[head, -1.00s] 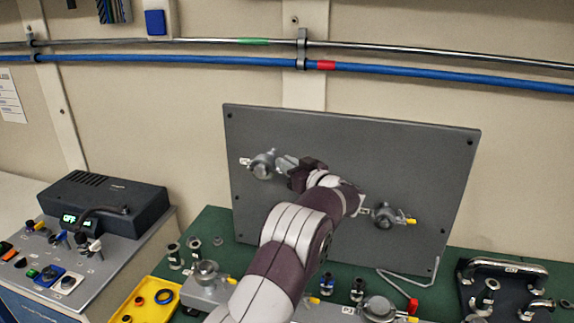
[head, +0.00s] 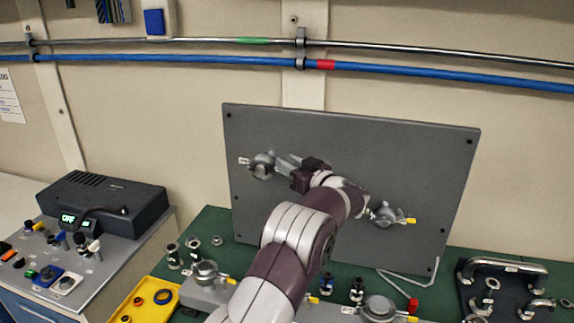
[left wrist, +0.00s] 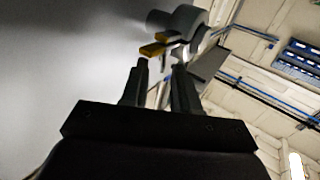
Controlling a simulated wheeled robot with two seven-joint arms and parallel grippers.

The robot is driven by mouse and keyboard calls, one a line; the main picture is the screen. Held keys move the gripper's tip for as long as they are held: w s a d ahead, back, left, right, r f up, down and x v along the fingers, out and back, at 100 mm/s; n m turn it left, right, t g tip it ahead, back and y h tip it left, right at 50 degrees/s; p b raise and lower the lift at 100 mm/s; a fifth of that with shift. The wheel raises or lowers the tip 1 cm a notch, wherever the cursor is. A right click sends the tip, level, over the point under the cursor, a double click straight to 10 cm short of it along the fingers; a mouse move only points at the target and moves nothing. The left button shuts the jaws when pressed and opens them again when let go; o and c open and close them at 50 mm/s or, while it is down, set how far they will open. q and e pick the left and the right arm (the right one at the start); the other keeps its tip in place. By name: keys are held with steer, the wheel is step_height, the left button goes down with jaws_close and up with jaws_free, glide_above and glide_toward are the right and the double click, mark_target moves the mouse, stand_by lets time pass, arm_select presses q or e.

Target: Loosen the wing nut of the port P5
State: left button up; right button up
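Two metal ports are on the upright grey panel (head: 340,150). The left port (head: 262,165) has a small white label beside it, too small to read. The right port (head: 384,214) has a yellow-tipped wing. My left gripper (head: 283,163) is just right of the left port. In the left wrist view, its two dark fingers (left wrist: 162,75) are apart with nothing between them. A wing nut with yellow tips (left wrist: 155,48) lies just beyond the fingertips, in front of the round port body (left wrist: 187,22). I cannot tell whether they touch. My right gripper is out of view.
My left arm crosses in front of the panel and hides part of the green bench (head: 210,225). More ports stand on the bench in front. A yellow tray (head: 145,308), a control box (head: 105,205) and a dark rack with handles (head: 505,285) stand around.

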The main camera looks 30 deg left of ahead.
arm_select(q)
steer(key=b+v, duration=0.3)
steer(key=v, duration=0.8)
steer(key=shift+d, duration=0.25)
